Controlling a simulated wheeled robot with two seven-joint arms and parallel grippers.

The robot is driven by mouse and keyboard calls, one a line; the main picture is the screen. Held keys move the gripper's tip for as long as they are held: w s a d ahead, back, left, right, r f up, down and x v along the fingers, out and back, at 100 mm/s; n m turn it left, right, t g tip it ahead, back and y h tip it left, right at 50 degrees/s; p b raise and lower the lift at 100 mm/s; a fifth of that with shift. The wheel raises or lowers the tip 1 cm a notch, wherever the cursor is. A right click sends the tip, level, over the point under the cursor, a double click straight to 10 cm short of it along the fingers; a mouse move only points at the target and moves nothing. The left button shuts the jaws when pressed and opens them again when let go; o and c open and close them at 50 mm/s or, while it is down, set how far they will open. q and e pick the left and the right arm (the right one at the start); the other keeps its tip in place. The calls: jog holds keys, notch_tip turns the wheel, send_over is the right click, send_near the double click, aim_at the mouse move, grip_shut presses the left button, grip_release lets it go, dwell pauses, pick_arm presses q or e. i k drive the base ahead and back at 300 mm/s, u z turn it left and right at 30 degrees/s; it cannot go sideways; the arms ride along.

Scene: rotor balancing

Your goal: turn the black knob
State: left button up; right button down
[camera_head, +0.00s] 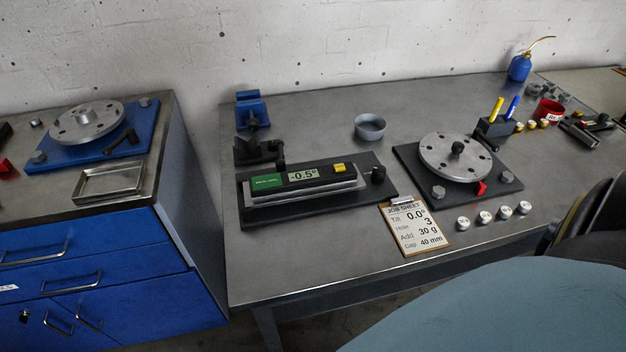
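A black knob (378,175) sits at the right end of the tilt unit's dark base (318,208). On that base lies a digital level (262,183) with a green label and a yellow button; its display reads -0.5°. Another black knob (457,148) is at the centre of the grey rotor disc (440,160), which has holes and stands on a dark plate. A job sheet (415,232) on a clipboard lies in front, reading Tilt 0.0°, Hole 3, Add 30 g, Gap 40 mm. Neither of my grippers shows in this view.
Several small white-topped weights (484,217) stand front right. A blue cabinet (110,262) is left. The bench's front left is clear.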

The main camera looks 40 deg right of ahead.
aim_at(378, 171)
jog(key=z, duration=1.65)
